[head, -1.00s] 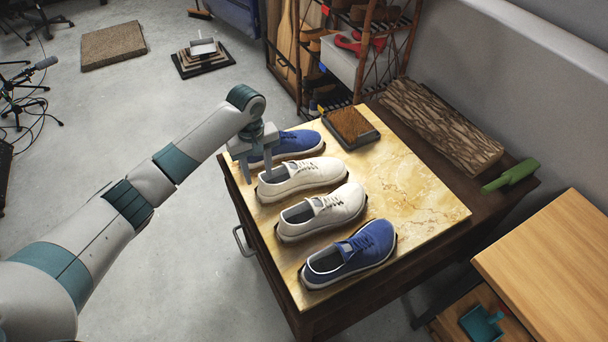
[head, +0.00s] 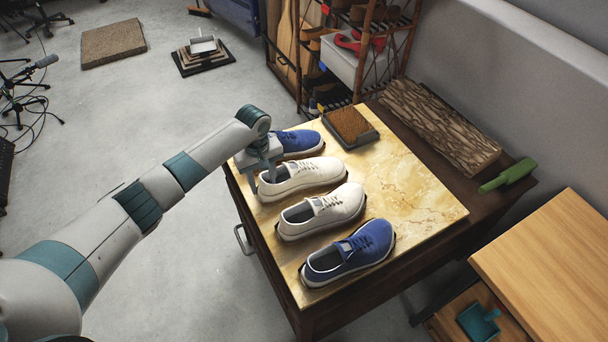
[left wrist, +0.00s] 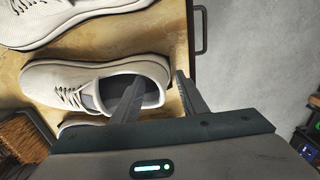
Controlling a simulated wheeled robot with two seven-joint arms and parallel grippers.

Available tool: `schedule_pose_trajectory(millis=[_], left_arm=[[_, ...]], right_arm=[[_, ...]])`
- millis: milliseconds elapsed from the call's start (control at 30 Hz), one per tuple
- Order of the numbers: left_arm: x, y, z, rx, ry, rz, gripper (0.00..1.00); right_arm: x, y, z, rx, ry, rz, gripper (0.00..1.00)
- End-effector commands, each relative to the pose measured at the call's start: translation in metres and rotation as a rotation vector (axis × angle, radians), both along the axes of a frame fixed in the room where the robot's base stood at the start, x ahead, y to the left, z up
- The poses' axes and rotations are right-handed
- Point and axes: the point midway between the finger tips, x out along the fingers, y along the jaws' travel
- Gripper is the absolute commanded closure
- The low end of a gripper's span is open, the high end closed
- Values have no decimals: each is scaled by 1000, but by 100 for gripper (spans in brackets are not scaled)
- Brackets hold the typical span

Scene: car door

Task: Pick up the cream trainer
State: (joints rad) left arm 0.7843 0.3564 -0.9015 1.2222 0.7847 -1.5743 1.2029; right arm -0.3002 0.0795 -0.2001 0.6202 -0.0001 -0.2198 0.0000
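Two cream trainers lie side by side on the marbled tabletop, between two blue ones. The farther cream trainer (head: 310,175) has its heel toward my left gripper (head: 261,180). In the left wrist view this trainer (left wrist: 60,82) lies under the open left gripper (left wrist: 160,80). One finger reaches over or into the shoe's opening, the other is outside behind the heel, so they straddle the heel wall. I cannot tell whether they touch it. The nearer cream trainer (head: 322,212) also shows in the left wrist view (left wrist: 40,22). My right gripper is in neither view.
A blue trainer (head: 300,141) lies beyond the cream pair and another (head: 350,252) nearer. A brush-topped block (head: 350,126) sits at the table's far edge. The tabletop (head: 420,200) right of the shoes is clear. A rough plank (head: 440,125) and green bottle-shaped object (head: 508,176) lie further right.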

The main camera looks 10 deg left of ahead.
Motion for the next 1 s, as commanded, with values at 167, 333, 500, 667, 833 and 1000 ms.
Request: schedule_pose_trajectory(millis=[167, 333, 500, 667, 833, 1000], left_arm=[[0, 0, 0, 0, 0, 0, 61], [0, 0, 0, 0, 0, 0, 61], [0, 0, 0, -1, -1, 0, 96], [0, 0, 0, -1, -1, 0, 100], [1, -1, 1, -2, -3, 0, 100], [1, -1, 1, -2, -3, -1, 100]], right_arm=[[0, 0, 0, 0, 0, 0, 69], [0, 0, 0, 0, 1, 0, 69], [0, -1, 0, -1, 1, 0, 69], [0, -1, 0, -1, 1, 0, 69], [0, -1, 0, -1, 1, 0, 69], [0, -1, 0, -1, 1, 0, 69]])
